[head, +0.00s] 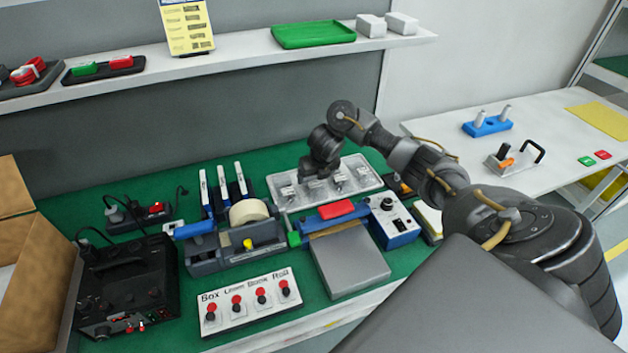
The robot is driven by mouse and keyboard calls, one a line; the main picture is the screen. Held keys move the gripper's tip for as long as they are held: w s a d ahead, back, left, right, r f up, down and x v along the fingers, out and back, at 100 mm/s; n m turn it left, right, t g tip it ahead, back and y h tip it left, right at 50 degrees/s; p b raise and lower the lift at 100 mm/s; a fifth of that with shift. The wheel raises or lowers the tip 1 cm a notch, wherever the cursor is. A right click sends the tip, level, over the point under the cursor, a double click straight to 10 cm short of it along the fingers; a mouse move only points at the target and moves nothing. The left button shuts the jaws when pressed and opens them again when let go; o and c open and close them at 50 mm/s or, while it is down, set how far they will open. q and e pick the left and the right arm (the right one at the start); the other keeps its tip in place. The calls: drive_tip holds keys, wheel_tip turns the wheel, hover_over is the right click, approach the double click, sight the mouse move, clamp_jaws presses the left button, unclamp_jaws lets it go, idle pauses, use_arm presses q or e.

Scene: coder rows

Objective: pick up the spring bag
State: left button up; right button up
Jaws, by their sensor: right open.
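One bag (363,171) shows at the right of the tray and another bag (289,192) at the left. I cannot tell which one is the spring bag. My right gripper (318,172) points down over the back middle of the tray and hides part of it. It is open, and I see nothing held in it. My left gripper is out of view.
A tape dispenser (235,250), a sealer with a grey plate (350,262) and a white control box (395,222) stand in front of the tray. A button panel (250,306) is nearest. A black device (125,285) and cardboard box (35,260) stand left. A shelf (240,62) runs above.

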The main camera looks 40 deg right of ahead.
sight(313, 181)
drive_tip(key=b+x, duration=0.1)
drive_tip(key=x, duration=0.3)
drive_tip(key=shift+w, duration=0.15)
drive_tip(key=shift+w+d+f, duration=0.15)
drive_tip(key=shift+w+f, duration=0.1)
drive_tip(key=shift+f, duration=0.2)
drive_tip(key=shift+c, duration=0.4)
drive_tip(key=c, duration=1)
